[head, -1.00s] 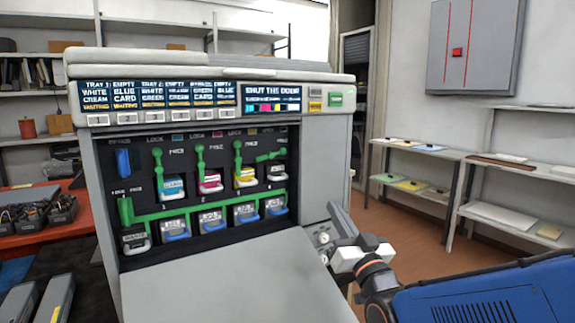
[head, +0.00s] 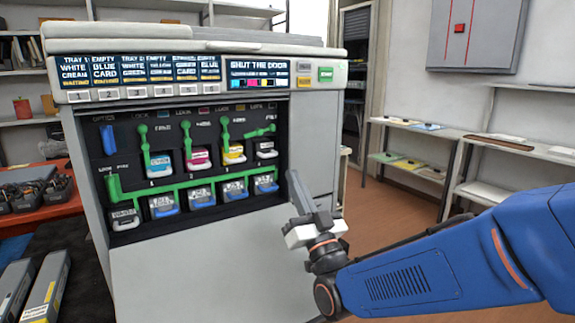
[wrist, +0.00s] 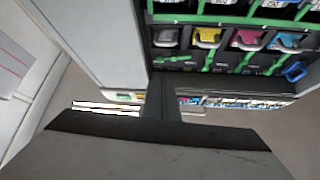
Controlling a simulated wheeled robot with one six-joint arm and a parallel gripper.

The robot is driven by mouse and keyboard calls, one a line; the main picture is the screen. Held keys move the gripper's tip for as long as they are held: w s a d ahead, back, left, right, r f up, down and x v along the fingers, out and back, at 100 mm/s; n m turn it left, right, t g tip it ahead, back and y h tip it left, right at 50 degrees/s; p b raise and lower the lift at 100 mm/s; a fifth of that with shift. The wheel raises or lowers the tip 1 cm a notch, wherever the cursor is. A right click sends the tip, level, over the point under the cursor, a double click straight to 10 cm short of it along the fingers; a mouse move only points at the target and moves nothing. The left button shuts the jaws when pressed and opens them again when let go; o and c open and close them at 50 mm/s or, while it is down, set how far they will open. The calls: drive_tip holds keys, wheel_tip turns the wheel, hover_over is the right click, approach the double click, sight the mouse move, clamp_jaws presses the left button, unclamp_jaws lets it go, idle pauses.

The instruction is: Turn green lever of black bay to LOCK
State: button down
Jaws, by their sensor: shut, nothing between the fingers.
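The black bay (head: 266,150) is the rightmost in the upper row of the open printer. Its green lever (head: 260,131) lies tilted, nearly level, with its right end higher. The green levers of the cyan bay (head: 157,165), magenta bay (head: 198,160) and yellow bay (head: 233,153) stand upright. My gripper (head: 298,190) is shut and empty, in front of the printer's right side, lower and to the right of the black bay. In the wrist view, the printer appears upside down, with the black bay (wrist: 165,38) just beyond my gripper (wrist: 157,98).
A green rail (head: 180,190) runs above the lower row of waste boxes. Shelves (head: 410,150) stand at the right behind my arm. A red bench (head: 40,215) with bins is at the left.

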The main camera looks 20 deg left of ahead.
sight(273, 131)
drive_tip(key=x, duration=1.3)
